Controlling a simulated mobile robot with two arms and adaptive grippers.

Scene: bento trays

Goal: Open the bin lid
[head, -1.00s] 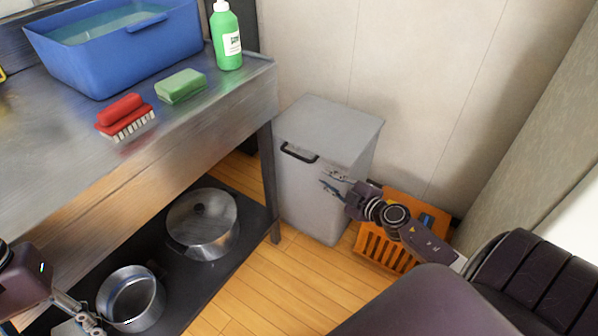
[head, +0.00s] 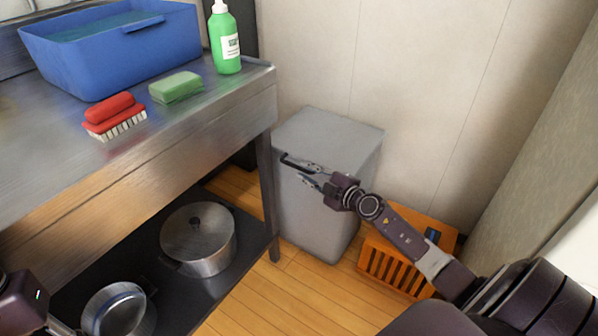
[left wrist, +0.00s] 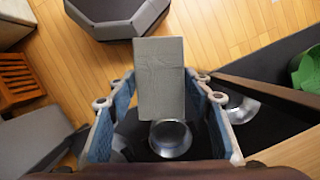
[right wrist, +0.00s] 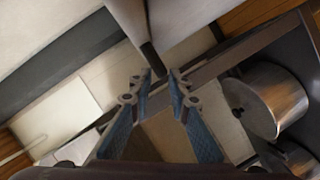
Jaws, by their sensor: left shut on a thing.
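The grey bin (head: 318,222) stands on the floor beside the metal counter, its flat lid (head: 330,132) closed. Its black handle (head: 292,161) is on the upper front. My right gripper (head: 306,173) is at the handle with its fingers apart. In the right wrist view, the dark handle (right wrist: 152,60) lies just beyond and between the open fingertips (right wrist: 156,82); I cannot tell whether they touch it. My left gripper (left wrist: 155,92) is shut on a grey rectangular block (left wrist: 158,65), above the lower shelf. In the head view it is mostly cut off at the lower left.
An orange slatted crate (head: 395,268) sits right of the bin, under my right arm. The counter (head: 190,130) holds a blue basin (head: 110,55), red brush (head: 113,112), green sponge (head: 176,87) and green bottle (head: 226,45). Pots (head: 198,240) stand on the lower shelf.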

